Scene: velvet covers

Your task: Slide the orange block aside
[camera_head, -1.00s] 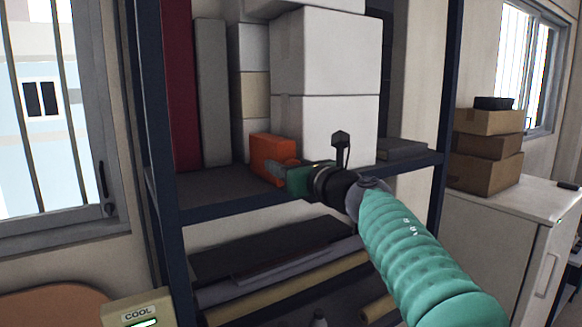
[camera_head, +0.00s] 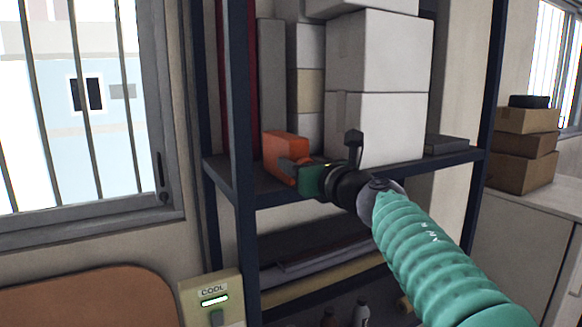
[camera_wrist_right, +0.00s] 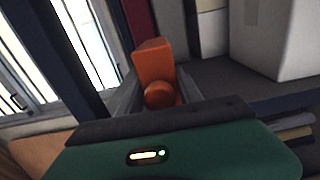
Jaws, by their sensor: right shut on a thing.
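The orange block (camera_head: 285,148) stands on the dark shelf (camera_head: 272,194), close to the shelf's left post. My right gripper (camera_head: 289,167) reaches in from the right and is shut on the block. In the right wrist view the orange block (camera_wrist_right: 153,62) shows between the two grey fingers (camera_wrist_right: 156,98), with a round orange knob (camera_wrist_right: 162,94) on its near side. Which part the fingers press on is partly hidden by the gripper body. My left gripper is in neither view.
White boxes (camera_head: 375,130) are stacked just right of the block. A grey binder (camera_head: 271,70) and a red one stand behind it. The shelf's dark blue post (camera_head: 240,150) is close on the left.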

